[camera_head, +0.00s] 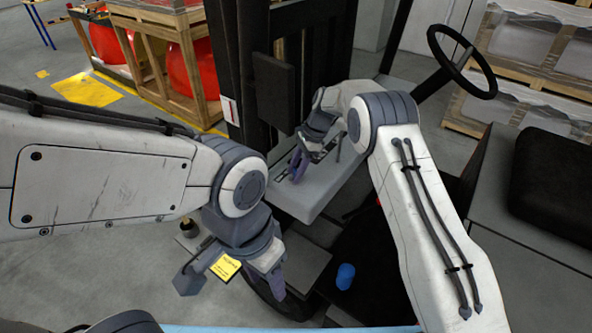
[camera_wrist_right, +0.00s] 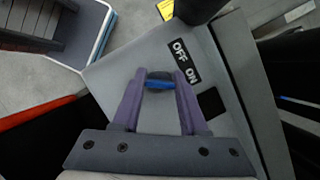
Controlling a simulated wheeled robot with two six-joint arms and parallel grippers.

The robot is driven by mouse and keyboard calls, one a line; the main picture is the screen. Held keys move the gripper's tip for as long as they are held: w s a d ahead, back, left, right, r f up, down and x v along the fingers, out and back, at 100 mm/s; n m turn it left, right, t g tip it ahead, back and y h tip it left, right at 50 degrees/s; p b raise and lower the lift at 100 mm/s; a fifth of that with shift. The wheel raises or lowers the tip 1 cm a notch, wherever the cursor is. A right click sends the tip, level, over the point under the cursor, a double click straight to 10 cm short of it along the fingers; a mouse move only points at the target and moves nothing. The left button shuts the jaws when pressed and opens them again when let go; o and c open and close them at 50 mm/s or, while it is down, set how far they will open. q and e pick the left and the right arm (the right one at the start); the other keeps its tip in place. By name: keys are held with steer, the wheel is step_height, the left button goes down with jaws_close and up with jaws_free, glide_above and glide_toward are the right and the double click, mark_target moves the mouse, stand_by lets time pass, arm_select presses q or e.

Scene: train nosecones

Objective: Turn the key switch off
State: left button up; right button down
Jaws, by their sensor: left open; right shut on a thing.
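The key switch (camera_wrist_right: 159,80), a dark round body with a blue bar, sits on a light grey panel (camera_wrist_right: 115,72) in the right wrist view. The bar lies roughly level in that picture. A black label (camera_wrist_right: 185,62) beside it reads OFF and ON. My right gripper (camera_wrist_right: 159,82) is shut on the key switch, with one purple finger on each side. In the head view my right gripper (camera_head: 298,166) is down at the grey console (camera_head: 318,196), and the switch is hidden. My left gripper (camera_head: 277,284) is open, low in front of the console, apart from it.
A black steering wheel (camera_head: 461,62) stands beyond my right arm, and a black seat (camera_head: 552,187) is at right. A dark mast (camera_head: 235,75) rises behind the console. Wooden crates (camera_head: 186,65) with red contents stand at the back left. A blue cylinder (camera_head: 345,276) is low in front.

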steer(key=n+g, duration=0.1)
steer(key=n, duration=0.2)
steer(key=n+h, duration=0.1)
steer(key=n, duration=0.2)
steer(key=shift+g, duration=0.4)
steer(key=shift+n+h, duration=0.3)
steer(key=shift+n, duration=0.1)
steer(key=shift+c, duration=2.2)
jaws_free()
steer(key=shift+r, duration=0.1)
